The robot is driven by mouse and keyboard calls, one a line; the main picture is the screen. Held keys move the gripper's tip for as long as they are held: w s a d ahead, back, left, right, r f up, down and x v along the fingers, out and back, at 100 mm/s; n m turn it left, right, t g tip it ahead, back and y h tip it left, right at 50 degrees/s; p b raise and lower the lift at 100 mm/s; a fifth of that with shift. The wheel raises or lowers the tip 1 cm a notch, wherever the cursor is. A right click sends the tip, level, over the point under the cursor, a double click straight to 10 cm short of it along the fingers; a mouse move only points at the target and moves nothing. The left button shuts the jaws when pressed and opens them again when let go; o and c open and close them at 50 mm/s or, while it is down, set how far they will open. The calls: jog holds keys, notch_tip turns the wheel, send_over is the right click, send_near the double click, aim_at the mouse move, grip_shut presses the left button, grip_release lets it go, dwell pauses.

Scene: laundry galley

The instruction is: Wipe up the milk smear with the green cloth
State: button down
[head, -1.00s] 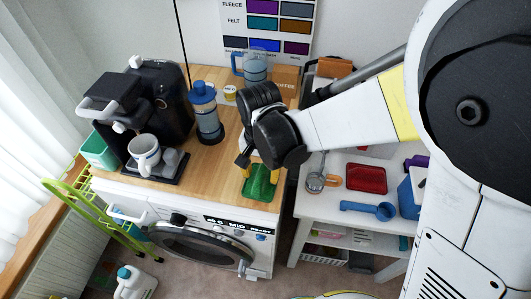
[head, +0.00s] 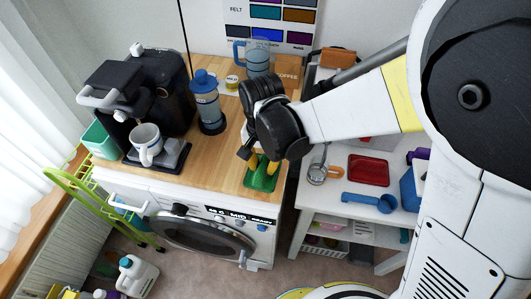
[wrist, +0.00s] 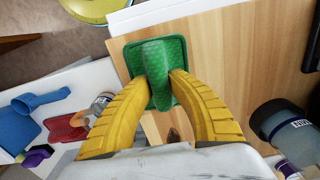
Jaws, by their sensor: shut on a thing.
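The green cloth (head: 261,178) lies on the wooden counter (head: 222,150) at its front right corner, above the washing machine. My gripper (head: 262,158) points down and its yellow fingers are shut on the raised middle of the cloth. In the wrist view the cloth (wrist: 152,50) shows as a green square with a pinched ridge between the fingers (wrist: 160,90). It is close to the counter's edge. I cannot make out a milk smear; a small brown mark (wrist: 174,135) shows on the wood between the fingers in the wrist view.
A blue bottle-like press (head: 207,105) stands left of the gripper. The coffee machine (head: 140,95) with a white mug (head: 147,142) is further left. A blue-handled glass jug (head: 257,58) stands behind. A white shelf with a red tray (head: 368,171) and blue scoop (head: 370,201) is at right.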

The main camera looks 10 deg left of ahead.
jog(key=shift+r+p, duration=1.8)
jog(key=shift+r, duration=0.7)
